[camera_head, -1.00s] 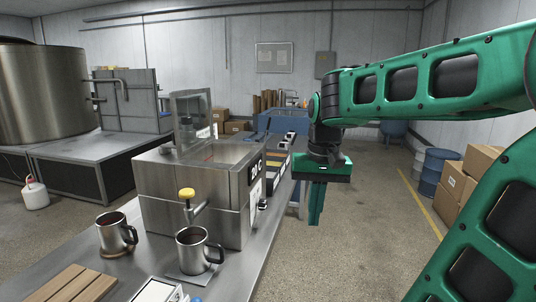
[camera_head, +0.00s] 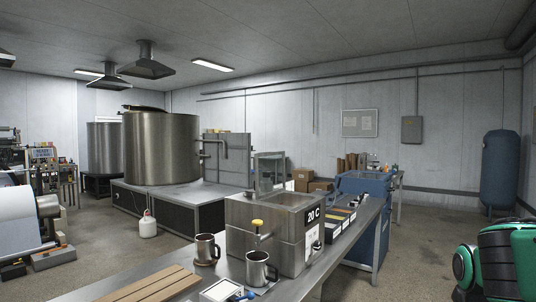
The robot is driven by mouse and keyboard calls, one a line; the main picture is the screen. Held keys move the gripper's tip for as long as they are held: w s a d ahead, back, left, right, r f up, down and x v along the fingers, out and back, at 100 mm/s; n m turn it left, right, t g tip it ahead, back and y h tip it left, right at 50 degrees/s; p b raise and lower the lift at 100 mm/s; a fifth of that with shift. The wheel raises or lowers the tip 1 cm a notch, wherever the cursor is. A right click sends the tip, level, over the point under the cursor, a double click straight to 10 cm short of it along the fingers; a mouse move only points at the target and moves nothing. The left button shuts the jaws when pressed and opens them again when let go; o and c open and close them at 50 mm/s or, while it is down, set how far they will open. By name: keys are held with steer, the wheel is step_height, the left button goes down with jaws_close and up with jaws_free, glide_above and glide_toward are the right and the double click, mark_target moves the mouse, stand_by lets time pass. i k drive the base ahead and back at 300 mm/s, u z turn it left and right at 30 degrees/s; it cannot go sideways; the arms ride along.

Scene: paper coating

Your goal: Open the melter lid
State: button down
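My gripper is out of the frame. Only a green and black part of my arm shows at the lower right, well apart from the melter.
Two steel mugs (camera_head: 206,249) (camera_head: 259,269) stand on the steel table (camera_head: 300,290) in front of the melter. A wooden slatted board (camera_head: 150,285) lies to their left. A blue cabinet (camera_head: 368,215) stands beyond the table. The floor (camera_head: 425,245) to the right is largely clear.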

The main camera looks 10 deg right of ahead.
mark_target(258, 196)
steer(key=u, duration=0.25)
steer(key=k, duration=0.2)
steer(key=z, duration=1)
steer(key=i, duration=2.1)
steer(key=u, duration=0.55)
